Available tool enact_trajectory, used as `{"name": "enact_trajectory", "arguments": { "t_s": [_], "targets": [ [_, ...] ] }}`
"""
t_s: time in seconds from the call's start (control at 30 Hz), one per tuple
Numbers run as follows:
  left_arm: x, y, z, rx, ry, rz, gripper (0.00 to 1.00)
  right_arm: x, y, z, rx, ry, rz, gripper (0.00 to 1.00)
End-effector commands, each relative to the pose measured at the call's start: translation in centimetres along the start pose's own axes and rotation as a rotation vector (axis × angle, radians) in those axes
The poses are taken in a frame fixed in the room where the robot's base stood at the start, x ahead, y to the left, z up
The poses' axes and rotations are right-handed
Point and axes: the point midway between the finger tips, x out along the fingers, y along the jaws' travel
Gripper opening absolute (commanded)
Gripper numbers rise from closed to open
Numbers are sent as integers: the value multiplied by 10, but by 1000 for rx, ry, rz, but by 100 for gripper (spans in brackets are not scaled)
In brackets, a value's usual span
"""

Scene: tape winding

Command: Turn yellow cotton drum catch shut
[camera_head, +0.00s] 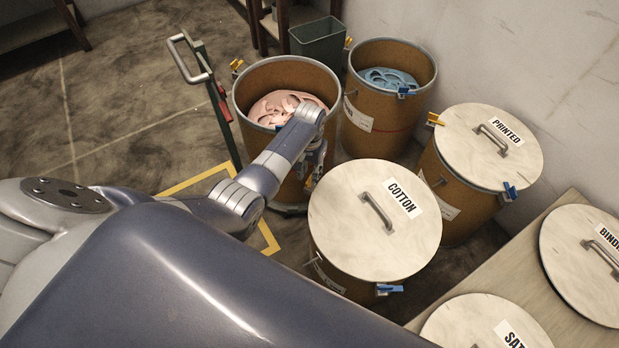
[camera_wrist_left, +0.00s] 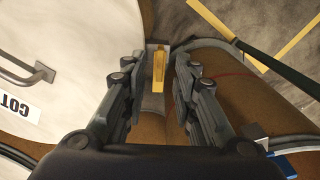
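The cotton drum (camera_head: 340,277) stands in the middle with its pale lid (camera_head: 350,235) on, labelled COTTON; the lid also fills the left of the left wrist view (camera_wrist_left: 70,35). Its yellow catch (camera_wrist_left: 158,68) shows in the left wrist view on the brown drum side, beside the lid's edge. I cannot tell whether the catch is open or shut. My left gripper (camera_head: 316,168) is low between the cotton drum and the open drum behind it. Its two fingers (camera_wrist_left: 158,88) are open, one on each side of the yellow catch. A blue catch (camera_head: 389,289) sits on the cotton drum's front side. My right gripper is out of view.
An open drum (camera_head: 250,110) with pink scraps stands just behind my left gripper; another open drum (camera_head: 362,110) holds blue scraps. The PRINTED drum (camera_head: 460,175) is at the right. A trolley handle (camera_head: 205,75) rises at the left. Spare lids lie on a table (camera_head: 520,270).

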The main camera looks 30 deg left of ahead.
Motion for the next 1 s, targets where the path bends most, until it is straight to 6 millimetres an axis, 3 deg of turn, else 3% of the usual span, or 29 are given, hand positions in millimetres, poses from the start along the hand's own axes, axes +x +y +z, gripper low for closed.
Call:
{"name": "enact_trajectory", "arguments": {
  "t_s": [0.2, 0.57, 0.7, 1.0],
  "targets": [
    [25, 0, 0, 0, 0, 0, 27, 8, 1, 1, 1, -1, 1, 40],
    [28, 1, 0, 0, 1, 0, 27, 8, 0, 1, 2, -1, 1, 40],
    [28, 1, 0, 0, 0, 0, 0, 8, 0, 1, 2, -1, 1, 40],
    [28, 1, 0, 6, 0, 1, 0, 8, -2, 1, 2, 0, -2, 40]
  ]
}}
